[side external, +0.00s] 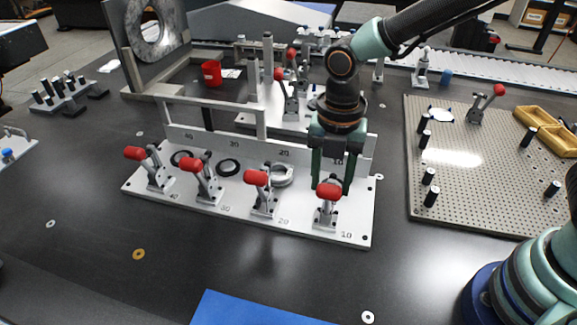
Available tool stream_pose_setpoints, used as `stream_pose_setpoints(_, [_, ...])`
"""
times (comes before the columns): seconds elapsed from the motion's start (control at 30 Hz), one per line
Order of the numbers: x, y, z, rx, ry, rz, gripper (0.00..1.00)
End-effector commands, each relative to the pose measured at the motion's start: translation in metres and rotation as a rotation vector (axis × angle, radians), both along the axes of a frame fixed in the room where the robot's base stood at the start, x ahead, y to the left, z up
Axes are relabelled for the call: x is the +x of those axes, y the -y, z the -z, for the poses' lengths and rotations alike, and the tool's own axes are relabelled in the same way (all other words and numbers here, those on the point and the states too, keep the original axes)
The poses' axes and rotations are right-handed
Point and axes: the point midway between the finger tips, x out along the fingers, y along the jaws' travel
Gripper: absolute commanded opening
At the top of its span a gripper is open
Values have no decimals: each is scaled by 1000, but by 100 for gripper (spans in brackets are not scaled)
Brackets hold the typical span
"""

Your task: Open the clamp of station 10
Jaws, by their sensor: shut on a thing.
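The station 10 clamp (326,217) is a grey toggle clamp at the right end of a pale fixture plate (352,232), next to the mark 10. Its red handle (328,191) points up toward my gripper. My gripper (332,184) comes down from above and behind it, with green fingers on both sides of the red handle, and is shut on it. The fingers and wrist hide what lies behind the clamp at this station.
Clamps with red handles stand to the left at stations 20 (258,190), 30 (200,180) and 40 (145,165). A raised rail (210,137) runs behind them. A perforated board (470,190) with black pegs lies at right. Dark table in front is mostly clear.

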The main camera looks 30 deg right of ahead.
Motion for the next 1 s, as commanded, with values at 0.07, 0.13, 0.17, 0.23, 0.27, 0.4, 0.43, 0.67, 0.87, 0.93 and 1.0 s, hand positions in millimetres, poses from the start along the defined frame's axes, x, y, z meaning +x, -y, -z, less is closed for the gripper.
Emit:
stream_pose_setpoints(0.07, [2,3,1,1,2,9,0])
stream_pose_setpoints(0.13, [2,3,1,1,2,9,0])
stream_pose_setpoints(0.17, [2,3,1,1,2,9,0])
stream_pose_setpoints(0.23, [2,3,1,1,2,9,0])
stream_pose_setpoints(0.27, [2,3,1,1,3,9,0])
stream_pose_setpoints(0.4, [2,2,1,1,2,8,82])
stream_pose_setpoints(0.43, [2,2,1,1,2,8,82])
stream_pose_setpoints(0.67, [1,1,0,1,2,5,82])
stream_pose_setpoints(0.87, [2,0,-18,4,6,5,82])
stream_pose_setpoints(0.93, [2,1,-30,4,8,5,82])
stream_pose_setpoints(1.0, [3,1,-45,4,8,5,82])
